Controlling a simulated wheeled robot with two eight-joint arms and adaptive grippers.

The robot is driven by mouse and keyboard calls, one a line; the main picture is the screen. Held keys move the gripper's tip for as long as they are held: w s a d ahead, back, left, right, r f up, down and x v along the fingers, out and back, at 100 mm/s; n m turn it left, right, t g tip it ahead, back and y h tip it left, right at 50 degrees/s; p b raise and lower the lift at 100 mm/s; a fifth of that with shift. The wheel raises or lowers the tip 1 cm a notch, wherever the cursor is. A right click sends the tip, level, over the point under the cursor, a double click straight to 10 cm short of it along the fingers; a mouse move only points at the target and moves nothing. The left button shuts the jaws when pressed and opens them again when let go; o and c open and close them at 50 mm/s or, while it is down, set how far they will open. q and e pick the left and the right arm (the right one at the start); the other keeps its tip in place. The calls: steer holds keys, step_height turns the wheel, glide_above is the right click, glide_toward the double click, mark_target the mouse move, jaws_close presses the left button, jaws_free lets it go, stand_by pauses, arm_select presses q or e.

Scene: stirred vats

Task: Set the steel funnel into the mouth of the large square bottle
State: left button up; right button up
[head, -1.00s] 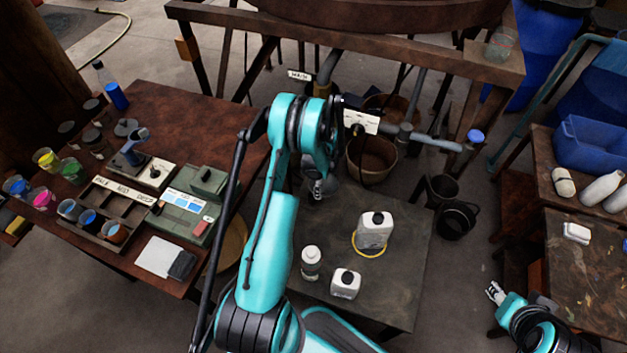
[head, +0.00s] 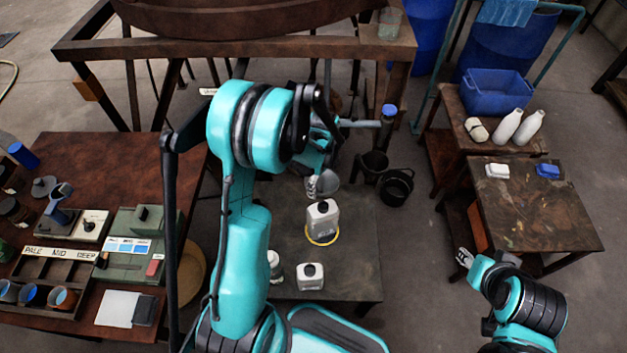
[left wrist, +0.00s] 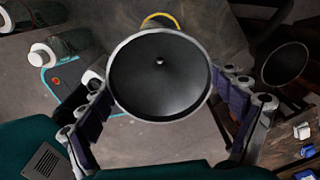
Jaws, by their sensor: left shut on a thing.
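The steel funnel (left wrist: 160,75) is held between the two fingers of my left gripper (left wrist: 165,100), its wide dark cone facing the wrist camera. In the head view, the funnel (head: 329,179) and left gripper (head: 316,184) are just above and behind the large square bottle (head: 322,222). This pale bottle stands upright with a dark round mouth and a yellow ring at its base. In the left wrist view the funnel hides most of it, so I cannot tell whether the spout touches the mouth. My right gripper (head: 463,258) is away at the right, empty; its finger opening is unclear.
A small square bottle (head: 310,277) and a round white bottle (head: 275,266) stand on the same dark low table (head: 358,265). Black buckets (head: 396,187) stand on the floor to the right. A wooden frame (head: 240,48) rises behind.

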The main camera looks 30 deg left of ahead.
mark_target(324, 190)
arm_select(q)
steer(key=shift+s+d+r, duration=0.1)
steer(key=shift+d+r, duration=0.2)
steer(key=shift+d, duration=0.25)
step_height(324, 190, down, 6)
steer(key=b, duration=0.4)
steer(key=shift+f+b, duration=0.45)
steer(key=shift+b, duration=0.15)
steer(key=shift+f+b, duration=0.15)
steer(key=shift+b, duration=0.25)
stand_by(0.7)
steer(key=shift+f+b, duration=0.3)
steer(key=shift+f, duration=0.05)
steer(key=shift+f, duration=0.2)
steer(key=shift+f+b, duration=0.35)
steer(key=shift+f, duration=0.25)
stand_by(0.3)
